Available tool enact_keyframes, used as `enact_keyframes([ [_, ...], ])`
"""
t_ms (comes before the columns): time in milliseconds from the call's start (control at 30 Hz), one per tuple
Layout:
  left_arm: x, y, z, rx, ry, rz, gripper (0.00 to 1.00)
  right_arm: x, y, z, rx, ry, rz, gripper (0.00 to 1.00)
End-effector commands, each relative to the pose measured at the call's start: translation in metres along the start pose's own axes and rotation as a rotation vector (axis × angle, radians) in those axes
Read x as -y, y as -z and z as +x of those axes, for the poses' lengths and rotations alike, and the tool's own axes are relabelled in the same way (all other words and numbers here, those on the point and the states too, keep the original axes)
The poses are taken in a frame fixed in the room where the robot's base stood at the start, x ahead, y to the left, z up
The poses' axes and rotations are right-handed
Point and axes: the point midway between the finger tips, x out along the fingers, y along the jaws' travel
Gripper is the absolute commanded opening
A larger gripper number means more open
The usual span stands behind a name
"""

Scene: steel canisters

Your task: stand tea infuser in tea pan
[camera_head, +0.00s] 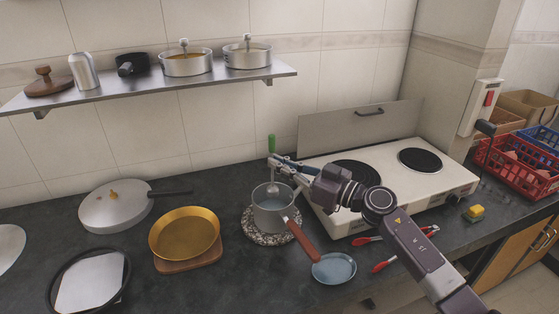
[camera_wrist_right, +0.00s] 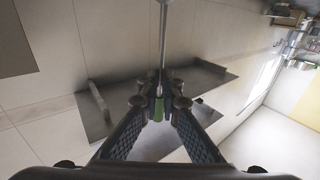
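The tea infuser has a green handle (camera_head: 271,143) and a thin metal stem. Its lower metal end (camera_head: 273,190) shows at the mouth of the grey saucepan, which I take as the tea pan (camera_head: 268,218). Whether it touches the pan's bottom is hidden. The pan has a red-brown handle pointing front right. My right gripper (camera_head: 276,162) is above the pan, shut on the infuser, which looks nearly upright. In the right wrist view the fingertips (camera_wrist_right: 162,102) pinch the stem (camera_wrist_right: 163,35) beside the green handle (camera_wrist_right: 158,109). My left gripper is not in view.
The pan stands on a speckled round trivet (camera_head: 262,238). A golden pan (camera_head: 184,232) is to its left, a small blue plate (camera_head: 334,268) in front, and a white two-plate stove (camera_head: 395,175) to the right. A shelf (camera_head: 150,88) with pots hangs above.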

Motion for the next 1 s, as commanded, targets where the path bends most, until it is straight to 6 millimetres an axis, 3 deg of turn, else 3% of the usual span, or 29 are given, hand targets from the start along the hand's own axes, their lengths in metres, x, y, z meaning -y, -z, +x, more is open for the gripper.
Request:
enact_keyframes([
  [500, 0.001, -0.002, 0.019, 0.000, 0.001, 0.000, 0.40, 0.000, -0.042, -0.002, 0.000, 0.000, 0.002, 0.00],
  [933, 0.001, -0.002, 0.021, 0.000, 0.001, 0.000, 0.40, 0.000, -0.047, -0.002, 0.000, 0.000, 0.000, 0.00],
  [1000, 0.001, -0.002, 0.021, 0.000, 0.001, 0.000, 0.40, 0.000, -0.047, -0.002, 0.000, 0.000, 0.000, 0.11],
])
